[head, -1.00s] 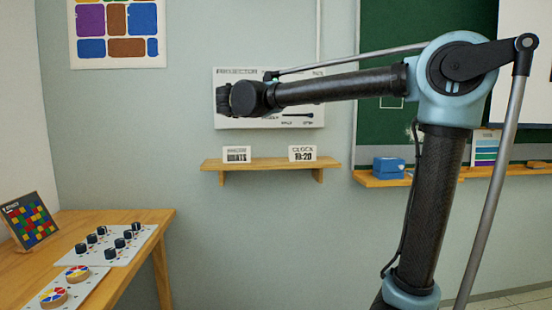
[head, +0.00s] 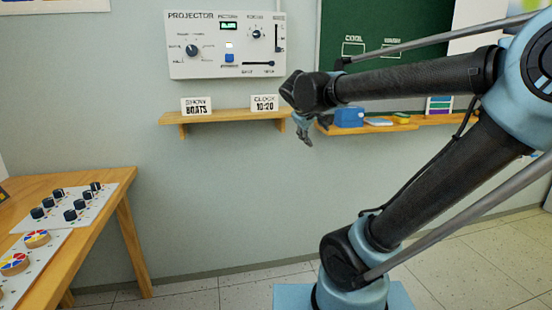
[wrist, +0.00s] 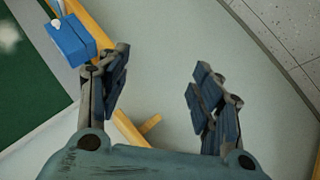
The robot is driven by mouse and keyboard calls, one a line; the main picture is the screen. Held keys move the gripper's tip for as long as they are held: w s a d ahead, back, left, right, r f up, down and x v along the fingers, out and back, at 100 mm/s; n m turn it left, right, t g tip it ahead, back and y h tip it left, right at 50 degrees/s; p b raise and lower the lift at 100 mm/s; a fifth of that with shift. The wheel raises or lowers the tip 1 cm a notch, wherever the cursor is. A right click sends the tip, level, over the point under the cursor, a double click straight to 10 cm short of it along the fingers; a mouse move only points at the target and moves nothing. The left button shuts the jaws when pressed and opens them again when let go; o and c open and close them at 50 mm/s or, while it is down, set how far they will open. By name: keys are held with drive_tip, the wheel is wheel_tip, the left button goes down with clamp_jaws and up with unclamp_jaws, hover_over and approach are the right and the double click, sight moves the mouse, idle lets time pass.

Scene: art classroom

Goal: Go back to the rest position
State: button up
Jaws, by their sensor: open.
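My gripper (head: 305,134) hangs from the end of my arm in the head view, pointing down, in front of the right end of the wooden wall shelf (head: 222,117). In the wrist view my gripper (wrist: 160,90) has its two fingers well apart, with nothing between them. The projector panel (head: 227,45) is on the wall above the shelf, left of my arm. It has knobs, a small green display, a blue button and a slider.
Two cards, "SHOW BOATS" (head: 196,106) and "CLOCK 10:20" (head: 264,103), stand on the shelf. A blue box (head: 349,117) sits on the chalkboard ledge (head: 395,124); it also shows in the wrist view (wrist: 68,42). A wooden table (head: 105,205) with knob panels is at left. Floor between is clear.

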drive_tip(key=s+d+f+m+g+y, duration=0.2)
drive_tip(key=s+f+m+g, duration=0.1)
drive_tip(key=s+f, duration=0.8)
drive_tip(key=s+d+f+m+g+y, duration=0.2)
drive_tip(key=s+d+f+m+g, duration=0.1)
drive_tip(key=s+f, duration=0.9)
drive_tip(key=shift+s+d+f, duration=0.15)
drive_tip(key=shift+s+d, duration=0.05)
drive_tip(key=shift+w+f, duration=0.2)
drive_tip(key=shift+w, duration=0.25)
